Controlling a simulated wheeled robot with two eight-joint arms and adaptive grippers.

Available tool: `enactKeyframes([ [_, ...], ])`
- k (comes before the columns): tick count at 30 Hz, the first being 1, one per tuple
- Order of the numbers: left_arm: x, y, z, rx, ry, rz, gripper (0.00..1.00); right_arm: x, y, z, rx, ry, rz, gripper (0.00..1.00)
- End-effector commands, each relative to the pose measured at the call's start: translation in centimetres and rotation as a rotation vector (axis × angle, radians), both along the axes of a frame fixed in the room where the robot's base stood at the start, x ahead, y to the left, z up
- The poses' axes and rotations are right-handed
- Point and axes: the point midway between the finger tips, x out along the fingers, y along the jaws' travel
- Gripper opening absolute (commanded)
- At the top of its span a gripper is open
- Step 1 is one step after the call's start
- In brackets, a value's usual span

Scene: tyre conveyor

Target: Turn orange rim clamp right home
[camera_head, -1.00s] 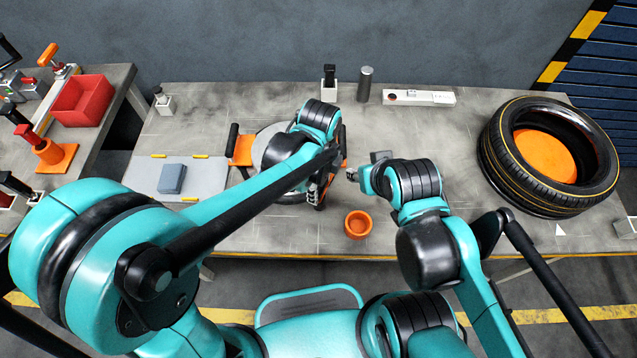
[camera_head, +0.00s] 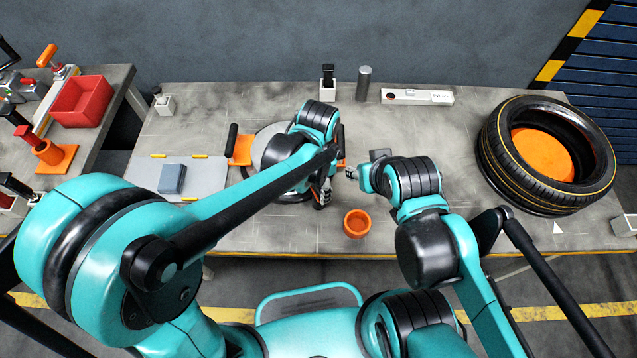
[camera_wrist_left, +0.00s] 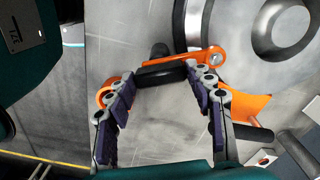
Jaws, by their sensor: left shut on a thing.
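The right rim clamp has an orange lever (camera_wrist_left: 190,62) with a black grip (camera_wrist_left: 160,76), seen in the left wrist view beside the grey rim (camera_wrist_left: 235,30). An orange bracket (camera_wrist_left: 248,106) shows beyond the finger; the join between is partly hidden. My left gripper (camera_wrist_left: 167,78) is shut on the black grip, its fingers on either side of it. In the head view my left gripper (camera_head: 323,190) is at the rim's front right and mostly hides this clamp. The left orange clamp (camera_head: 240,150) shows across the rim. My right gripper (camera_head: 362,170) is close by on the right; its jaw opening is unclear.
An orange cup (camera_head: 356,223) stands near the table's front edge, close to both grippers. A large tyre (camera_head: 500,165) lies at the right. A grey-blue block (camera_head: 172,179) rests on a pale plate at the left. A power strip (camera_head: 417,97) lies at the back.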

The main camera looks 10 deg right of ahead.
Motion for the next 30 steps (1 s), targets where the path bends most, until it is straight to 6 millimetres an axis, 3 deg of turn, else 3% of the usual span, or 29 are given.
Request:
enactKeyframes([
  [10, -0.03, 0.01, -0.05, 0.0, 0.0, 0.103, 0.01, 0.0, 0.0, 0.04, 0.0, 0.0, 0.0, 0.4],
  [23, -0.03, 0.01, -0.05, 0.0, 0.001, 0.115, 0.01, 0.0, 0.0, 0.04, 0.0, 0.0, 0.0, 0.4],
  [24, -0.03, 0.01, -0.05, 0.0, 0.001, 0.115, 0.55, 0.0, 0.0, 0.04, 0.0, 0.0, 0.0, 0.4],
  [26, -0.03, 0.01, -0.05, 0.0, 0.001, 0.114, 0.71, 0.0, 0.0, 0.04, 0.0, 0.0, 0.0, 0.4],
  [30, -0.02, 0.0, -0.03, 0.0, 0.001, 0.113, 0.74, 0.0, 0.0, 0.05, 0.0, 0.0, 0.0, 0.4],
])
